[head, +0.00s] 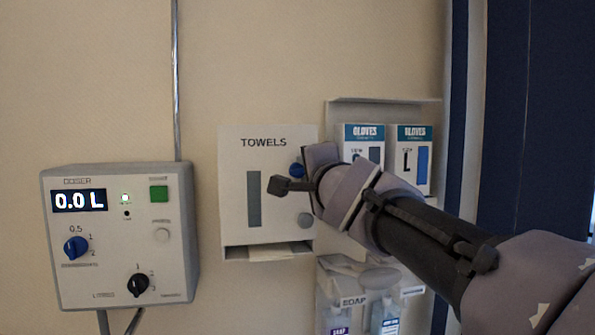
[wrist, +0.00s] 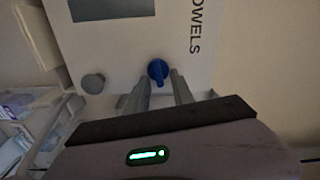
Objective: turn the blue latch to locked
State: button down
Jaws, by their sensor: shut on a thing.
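The blue latch (wrist: 158,71) is a small round knob on the front of the white towel dispenser (head: 283,205), which is marked TOWELS. In the head view the blue latch (head: 297,170) is partly hidden by my gripper (head: 300,178) at the dispenser's upper right. In the wrist view my gripper (wrist: 162,80) has its two grey fingers close on either side of the latch, shut on it. Marks for locked or unlocked cannot be made out.
A grey round knob (head: 305,220) sits lower on the dispenser. A doser box (head: 121,235) with dials is on the wall at left. Glove boxes (head: 414,160) and soap bottles (head: 386,316) are at right, behind and below my arm.

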jog(key=shift+f+m, duration=0.1)
jog(key=shift+m, duration=0.9)
jog(key=c, duration=1.1)
grip_release()
